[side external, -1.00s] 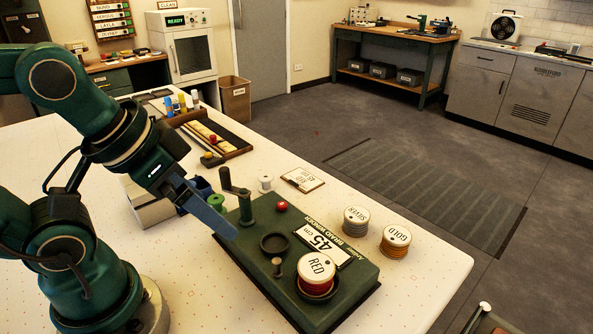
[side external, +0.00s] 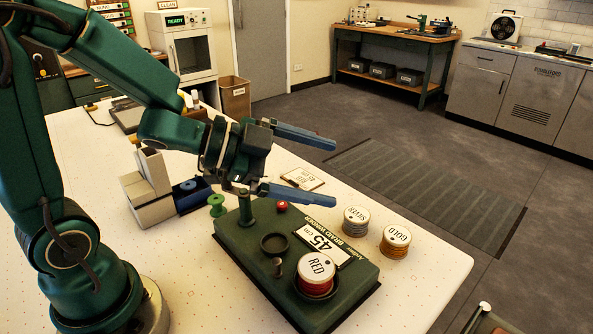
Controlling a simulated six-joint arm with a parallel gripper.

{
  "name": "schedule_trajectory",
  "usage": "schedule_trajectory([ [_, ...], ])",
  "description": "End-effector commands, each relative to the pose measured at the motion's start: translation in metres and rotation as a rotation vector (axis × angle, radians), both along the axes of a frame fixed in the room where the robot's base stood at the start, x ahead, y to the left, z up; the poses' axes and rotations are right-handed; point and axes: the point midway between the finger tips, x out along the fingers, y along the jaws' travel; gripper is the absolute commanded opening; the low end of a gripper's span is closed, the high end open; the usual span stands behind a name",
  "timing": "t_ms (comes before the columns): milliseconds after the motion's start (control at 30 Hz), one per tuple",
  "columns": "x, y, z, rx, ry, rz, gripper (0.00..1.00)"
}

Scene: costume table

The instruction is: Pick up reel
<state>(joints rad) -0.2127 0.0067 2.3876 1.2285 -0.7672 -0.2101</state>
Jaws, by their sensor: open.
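Three labelled reels are in the side external view. The RED reel (side external: 317,270) sits on a holder of the dark green braid winder (side external: 250,268). The SILVER reel (side external: 356,220) and the GOLD reel (side external: 395,241) stand upright on the table to the right of the winder. My gripper (side external: 333,173) is open, its two blue fingers wide apart and pointing right. It is above the back of the winder, up and left of the silver reel, with nothing between the fingers. It hides the winder's crank.
A small green spool (side external: 216,205) stands left of the winder, near a blue box (side external: 192,190) and pale blocks (side external: 152,195). A small card (side external: 302,180) lies behind the winder. The table (side external: 430,268) is clear at the front right.

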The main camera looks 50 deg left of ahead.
Motion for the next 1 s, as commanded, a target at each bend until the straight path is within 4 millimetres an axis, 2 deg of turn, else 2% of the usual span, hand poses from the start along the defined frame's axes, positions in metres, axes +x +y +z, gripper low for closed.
schedule_trajectory([
  [33,-0.009,-0.008,-0.018,-0.034,0.053,-0.086,1.0],
  [100,-0.025,-0.018,-0.035,-0.094,0.118,-0.202,1.0],
  [233,-0.057,-0.027,-0.059,-0.211,0.241,-0.351,1.0],
  [367,-0.073,-0.025,-0.078,-0.285,0.337,-0.39,1.0],
  [500,-0.075,-0.02,-0.091,-0.322,0.389,-0.361,1.0],
  [633,-0.073,-0.023,-0.095,-0.33,0.397,-0.35,1.0],
  [1000,-0.057,-0.055,-0.11,-0.327,0.395,-0.35,1.0],
])
